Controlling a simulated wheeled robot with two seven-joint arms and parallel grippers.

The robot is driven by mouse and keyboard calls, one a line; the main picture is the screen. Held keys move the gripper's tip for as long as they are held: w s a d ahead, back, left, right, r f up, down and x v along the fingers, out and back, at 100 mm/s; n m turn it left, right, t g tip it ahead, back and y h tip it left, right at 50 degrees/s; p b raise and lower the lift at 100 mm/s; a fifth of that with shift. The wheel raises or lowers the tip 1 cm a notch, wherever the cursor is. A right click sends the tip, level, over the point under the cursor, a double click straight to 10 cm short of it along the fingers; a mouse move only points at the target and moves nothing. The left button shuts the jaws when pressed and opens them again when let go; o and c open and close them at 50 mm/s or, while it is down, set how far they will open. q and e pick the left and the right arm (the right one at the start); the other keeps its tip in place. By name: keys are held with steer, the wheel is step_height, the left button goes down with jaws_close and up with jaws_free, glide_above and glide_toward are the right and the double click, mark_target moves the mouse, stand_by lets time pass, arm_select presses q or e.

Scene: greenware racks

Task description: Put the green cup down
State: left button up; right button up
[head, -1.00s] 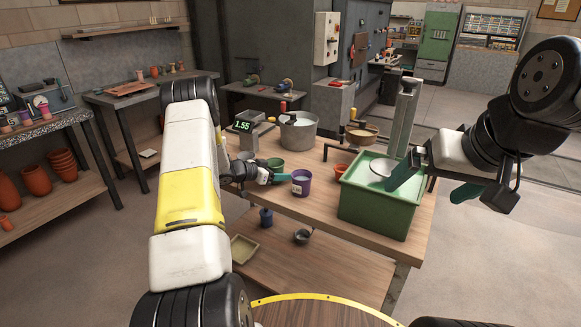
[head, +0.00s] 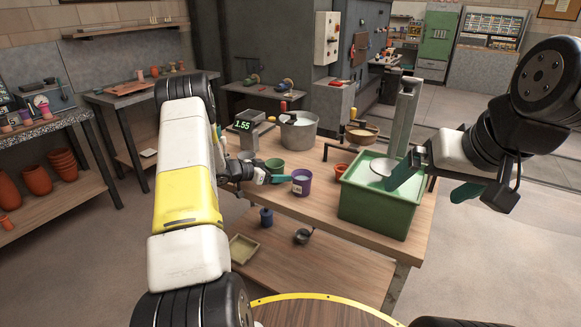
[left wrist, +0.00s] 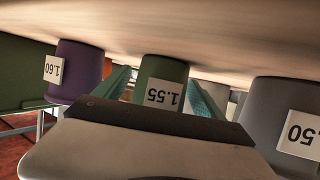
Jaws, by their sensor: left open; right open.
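The green cup (head: 275,164) stands upright on the wooden table, left of the purple cup (head: 301,183). In the left wrist view, which is upside down, the green cup (left wrist: 162,75) carries a 1.55 label and its base meets the tabletop. My left gripper (head: 275,174) is open, with one teal finger on each side of the green cup; a small gap shows beside it. My right gripper (head: 435,183) is open and empty, in the air by the green bin.
The purple cup, labelled 1.60, and a grey cup (left wrist: 285,115), labelled 50 in part, stand close on either side. A green bin (head: 378,205), a metal pot (head: 298,133) and a scale display reading 1.55 (head: 243,125) are on the table.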

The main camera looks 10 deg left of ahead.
arm_select(q)
steer(key=v, duration=1)
steer(key=shift+r, duration=0.2)
steer(key=s+d+r+n+g, duration=0.1)
steer(key=s+d+r+g, duration=0.2)
steer(key=s+d+r, duration=0.5)
steer(key=s+d+r+g, duration=0.2)
steer(key=s+d+r, duration=0.35)
steer(key=r, duration=0.35)
steer(key=s+r+n+y, duration=0.3)
steer(key=s+r, duration=0.1)
steer(key=s, duration=0.7)
steer(key=s+r+n+t+y, duration=0.1)
steer(key=s+r+n+y, duration=0.2)
steer(key=s, duration=0.8)
steer(key=shift+s+d+r+n+y, duration=0.2)
steer(key=shift+d+r+n+y, duration=0.2)
steer(key=shift+r+y, duration=0.1)
steer(key=shift+a, duration=0.1)
